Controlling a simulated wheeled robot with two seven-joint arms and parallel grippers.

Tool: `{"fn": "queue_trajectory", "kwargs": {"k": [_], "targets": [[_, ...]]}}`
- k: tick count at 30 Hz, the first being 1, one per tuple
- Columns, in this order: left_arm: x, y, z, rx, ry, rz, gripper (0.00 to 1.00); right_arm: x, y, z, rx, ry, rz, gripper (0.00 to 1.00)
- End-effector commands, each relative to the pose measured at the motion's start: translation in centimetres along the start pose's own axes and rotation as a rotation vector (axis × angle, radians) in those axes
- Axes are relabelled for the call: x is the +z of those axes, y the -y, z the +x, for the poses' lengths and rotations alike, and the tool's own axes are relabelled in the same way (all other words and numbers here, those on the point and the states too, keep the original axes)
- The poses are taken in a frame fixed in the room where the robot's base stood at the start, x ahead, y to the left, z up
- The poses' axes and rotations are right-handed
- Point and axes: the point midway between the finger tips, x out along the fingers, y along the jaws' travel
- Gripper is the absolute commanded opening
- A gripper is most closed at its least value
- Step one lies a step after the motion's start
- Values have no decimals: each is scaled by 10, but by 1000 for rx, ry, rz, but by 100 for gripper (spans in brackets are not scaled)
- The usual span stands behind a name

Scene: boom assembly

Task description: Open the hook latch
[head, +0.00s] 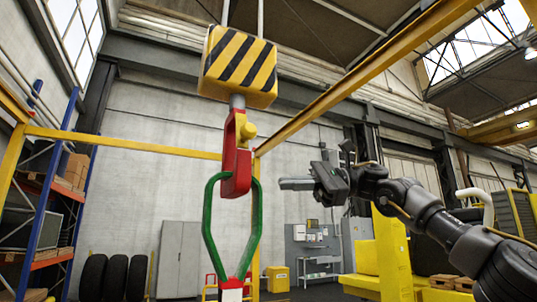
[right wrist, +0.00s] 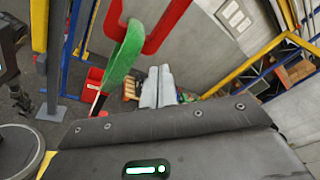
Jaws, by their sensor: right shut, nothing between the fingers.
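A green link (head: 209,222) hangs through the bottom of the hook. My left gripper is not in view.
A yellow beam frame (head: 122,142) spans behind the hook. Shelves (head: 57,190) stand at the left, with dark tyres (head: 115,277) on the floor. Yellow machinery (head: 385,255) stands at the right. The air between the right gripper and link is clear.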

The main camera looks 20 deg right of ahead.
Motion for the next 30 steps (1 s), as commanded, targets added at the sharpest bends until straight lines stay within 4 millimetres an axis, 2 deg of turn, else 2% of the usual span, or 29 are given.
{"fn": "queue_trajectory", "kwargs": {"k": [1, 3, 6, 8, 17, 22, 26, 30], "targets": [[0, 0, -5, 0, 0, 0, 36, 27, 0, -13, 14, -18, -68, 0], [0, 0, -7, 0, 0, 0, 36, 50, -4, -25, 32, -36, -139, 0], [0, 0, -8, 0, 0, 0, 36, 69, -8, -37, 48, -51, -200, 0], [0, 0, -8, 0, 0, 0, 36, 75, -10, -40, 53, -56, -219, 0], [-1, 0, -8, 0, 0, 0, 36, 78, -11, -42, 57, -57, -230, 0], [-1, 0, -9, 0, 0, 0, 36, 78, -11, -36, 57, -56, -230, 0], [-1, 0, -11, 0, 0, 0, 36, 77, -12, -20, 61, -56, -228, 0], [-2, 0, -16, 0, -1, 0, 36, 76, -12, 7, 61, -55, -228, 0]]}}
